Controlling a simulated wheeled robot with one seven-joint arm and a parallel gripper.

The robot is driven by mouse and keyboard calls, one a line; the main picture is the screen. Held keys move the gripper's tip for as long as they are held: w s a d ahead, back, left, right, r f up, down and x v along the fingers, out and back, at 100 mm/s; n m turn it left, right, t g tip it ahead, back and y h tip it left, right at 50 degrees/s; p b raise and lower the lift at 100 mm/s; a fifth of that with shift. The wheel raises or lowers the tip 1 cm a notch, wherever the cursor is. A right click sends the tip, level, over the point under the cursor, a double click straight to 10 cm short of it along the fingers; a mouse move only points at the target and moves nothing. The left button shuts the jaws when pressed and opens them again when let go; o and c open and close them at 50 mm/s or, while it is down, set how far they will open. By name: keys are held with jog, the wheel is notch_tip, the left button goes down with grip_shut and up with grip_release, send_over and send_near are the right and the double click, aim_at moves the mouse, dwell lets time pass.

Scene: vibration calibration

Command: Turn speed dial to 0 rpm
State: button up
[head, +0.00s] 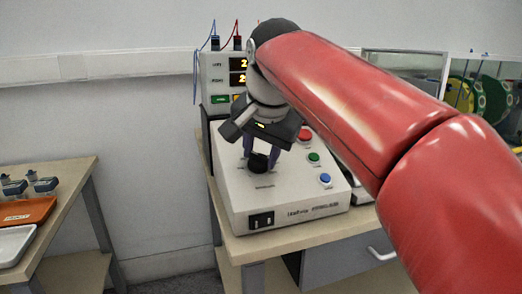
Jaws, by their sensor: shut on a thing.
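The speed dial (259,163) is a black knob on the sloped top of a beige control box (240,202). My gripper (260,158) reaches down from above with its fingers around the dial, shut on it. The red arm comes in from the right and hides part of the box top. The dial's pointer and scale marks are too small to read. Behind the box, a display unit (217,70) shows yellow digits, partly hidden by my wrist.
Red (304,135), green (313,158) and blue (325,179) buttons sit right of the dial. A black rocker switch (261,221) is on the box front. A side table with an orange tray (27,211) stands at left. Floor shows between the tables.

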jog(key=n+p, duration=0.1)
jog(key=n, duration=0.3)
jog(key=shift+r, duration=0.1)
jog(key=n+p, duration=0.1)
jog(key=n, duration=0.4)
jog(key=shift+a+y+p, duration=0.1)
jog(key=shift+y+p, duration=0.2)
jog(key=shift+p, duration=0.05)
jog(key=n, duration=0.4)
jog(key=shift+n, duration=2.3)
jog(key=o, duration=1)
jog(key=shift+c, duration=0.2)
